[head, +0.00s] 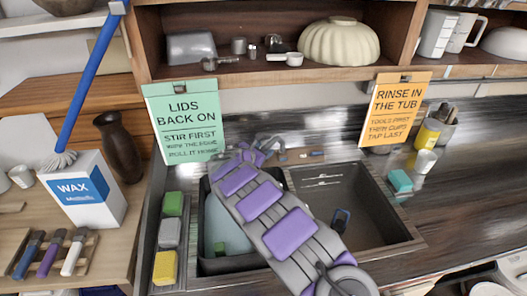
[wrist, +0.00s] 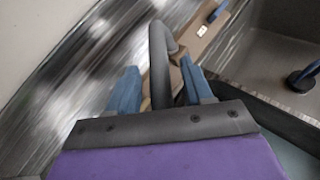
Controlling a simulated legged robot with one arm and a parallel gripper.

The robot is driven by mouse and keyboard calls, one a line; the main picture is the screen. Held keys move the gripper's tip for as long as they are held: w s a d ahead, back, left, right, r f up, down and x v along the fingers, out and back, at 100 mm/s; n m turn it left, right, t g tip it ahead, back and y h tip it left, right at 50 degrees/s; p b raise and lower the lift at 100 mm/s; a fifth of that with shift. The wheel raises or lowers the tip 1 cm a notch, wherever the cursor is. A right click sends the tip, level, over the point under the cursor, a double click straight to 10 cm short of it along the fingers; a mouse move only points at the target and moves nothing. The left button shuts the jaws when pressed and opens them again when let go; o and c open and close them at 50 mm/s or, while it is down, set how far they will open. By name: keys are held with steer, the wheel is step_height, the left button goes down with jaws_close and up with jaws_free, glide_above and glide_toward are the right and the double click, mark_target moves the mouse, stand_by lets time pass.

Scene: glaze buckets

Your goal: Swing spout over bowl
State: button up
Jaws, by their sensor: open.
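The dark grey tap spout (wrist: 158,50) shows in the wrist view as a curved tube running between the two blue fingers of my gripper (wrist: 160,90). The fingers are open, one on each side of it; I cannot tell whether either touches it. In the head view my gripper (head: 252,152) is at the back edge of the sink, and my arm hides most of the spout. The sink has a left bowl, holding a dark tub (head: 208,205) with a pale teal inside, and a right bowl (head: 365,205). My arm crosses between them.
A dark blue item (head: 341,220) lies in the right bowl. Sponges (head: 169,232) line the left rim, near a white wax box (head: 85,190). A green sign (head: 183,120) and an orange sign (head: 396,108) hang from the shelf behind. The right counter front is mostly clear.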

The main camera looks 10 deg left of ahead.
steer(key=shift+w+f, duration=0.25)
steer(key=shift+w, duration=0.15)
steer(key=shift+d, duration=0.15)
steer(key=c, duration=0.4)
jaws_close()
